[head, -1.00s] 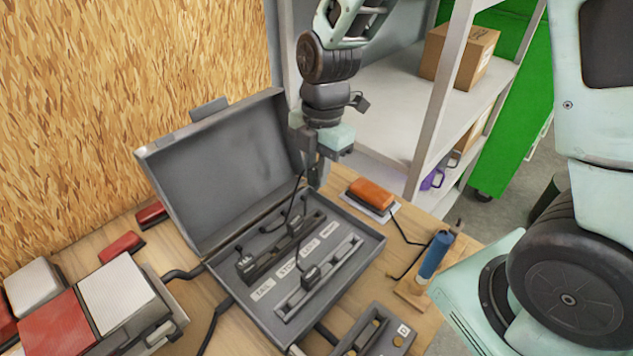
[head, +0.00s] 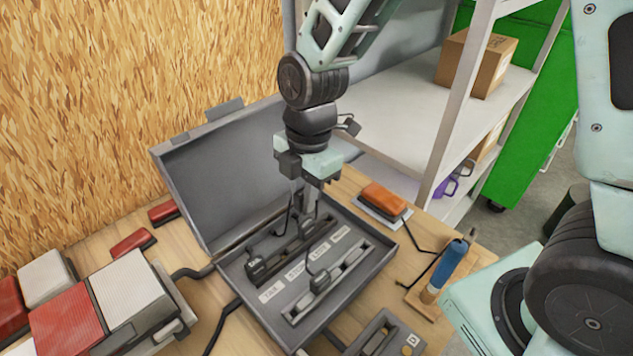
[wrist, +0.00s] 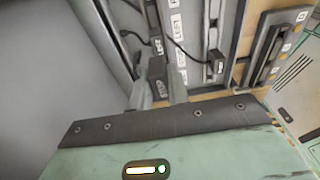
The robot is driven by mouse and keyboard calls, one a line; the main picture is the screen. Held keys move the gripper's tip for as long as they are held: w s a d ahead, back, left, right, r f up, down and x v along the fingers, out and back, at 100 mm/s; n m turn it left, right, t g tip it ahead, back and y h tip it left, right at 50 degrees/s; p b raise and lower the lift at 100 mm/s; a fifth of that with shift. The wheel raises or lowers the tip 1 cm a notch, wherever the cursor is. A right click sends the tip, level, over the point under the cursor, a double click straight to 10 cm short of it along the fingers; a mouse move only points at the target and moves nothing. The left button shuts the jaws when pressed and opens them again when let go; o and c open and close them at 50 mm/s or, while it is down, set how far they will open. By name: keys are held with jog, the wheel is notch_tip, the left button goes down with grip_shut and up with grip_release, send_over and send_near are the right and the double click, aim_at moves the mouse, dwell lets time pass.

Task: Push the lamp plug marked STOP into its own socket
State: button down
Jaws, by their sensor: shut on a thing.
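My gripper (head: 305,205) is over the back part of the open grey case (head: 357,285), above the dark rail (head: 285,247). It also shows in the wrist view (wrist: 159,92), with its fingers shut on a small dark plug (wrist: 158,87) whose pale lettering is too small to read surely. Four-way labels, TAIL (head: 271,291), STOP (head: 295,271), LEFT and RIGHT, run along the case floor. The pale socket rail (head: 345,278) lies in front of them and carries one dark plug (head: 319,281). Another plug (head: 256,269) sits at the dark rail's left end. The held plug's underside is hidden.
The raised case lid (head: 225,170) stands behind the gripper. An orange lamp (head: 384,198) and a blue-handled tool (head: 450,265) are to the right. Red and white lamps (head: 75,325) crowd the left. Thin black cables loop over the case.

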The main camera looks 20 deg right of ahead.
jog(key=a, duration=0.1)
jog(key=s+a, duration=0.1)
jog(key=a, duration=0.1)
jog(key=s+a+f, duration=0.1)
jog(key=a, duration=0.1)
jog(key=shift+s+a, duration=0.15)
jog(key=shift+a, duration=0.05)
jog(key=shift+f+b, duration=1.35)
jog(key=shift+f, duration=0.45)
jog(key=shift+f, duration=0.1)
jog(key=shift+f, duration=0.35)
jog(key=shift+f, duration=0.1)
jog(key=shift+f+b, duration=0.45)
jog(key=shift+b, duration=0.05)
jog(key=shift+f, duration=0.15)
